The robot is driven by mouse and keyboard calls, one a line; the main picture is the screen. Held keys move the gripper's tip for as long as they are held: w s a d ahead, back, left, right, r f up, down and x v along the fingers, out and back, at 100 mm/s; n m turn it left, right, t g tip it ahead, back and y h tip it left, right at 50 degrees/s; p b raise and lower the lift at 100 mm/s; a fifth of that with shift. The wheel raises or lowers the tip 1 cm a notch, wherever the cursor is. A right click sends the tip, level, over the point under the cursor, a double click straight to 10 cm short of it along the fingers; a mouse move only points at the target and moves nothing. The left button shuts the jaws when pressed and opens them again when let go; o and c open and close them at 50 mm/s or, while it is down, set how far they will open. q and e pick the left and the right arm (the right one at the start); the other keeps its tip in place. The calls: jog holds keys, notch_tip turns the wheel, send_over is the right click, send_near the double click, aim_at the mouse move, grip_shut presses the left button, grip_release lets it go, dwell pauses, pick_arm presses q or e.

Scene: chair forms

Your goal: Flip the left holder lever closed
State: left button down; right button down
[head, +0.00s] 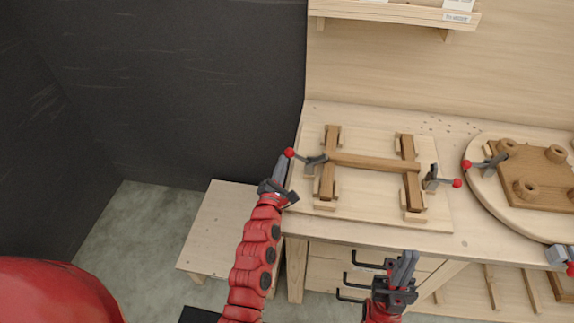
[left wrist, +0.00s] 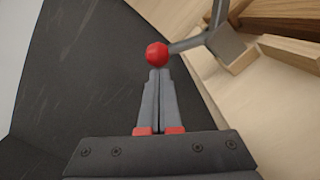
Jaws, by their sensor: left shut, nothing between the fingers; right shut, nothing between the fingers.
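The left holder lever (head: 301,156) is a grey clamp arm with a red ball knob (head: 289,153) pointing out to the left of the wooden frame (head: 375,163). In the left wrist view the red knob (left wrist: 157,54) is right at the tips of my left gripper (left wrist: 158,72). My left gripper (head: 282,160) is shut with nothing between its fingers; its tips are at or just under the knob, and I cannot tell whether they touch. My right gripper (head: 403,262) is shut and empty in front of the table's front edge.
The right holder lever (head: 443,182) has its red knob pointing right. A round board (head: 481,199) with a brown chair seat (head: 537,180) lies at the right, with more red-knobbed clamps. Drawers with black handles (head: 367,262) are below the tabletop. A dark wall (head: 200,90) stands at left.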

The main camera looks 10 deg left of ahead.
aim_at(287, 152)
pick_arm(q)
jog(key=r+m, duration=0.1)
jog(key=d+r+m+b, duration=0.1)
jog(key=r+m, duration=0.1)
jog(key=shift+d+r+m, duration=0.5)
jog(key=shift+m, duration=0.65)
jog(key=shift+d+r+m, duration=0.45)
jog(key=shift+r+m, duration=0.05)
jog(key=shift+m, duration=0.65)
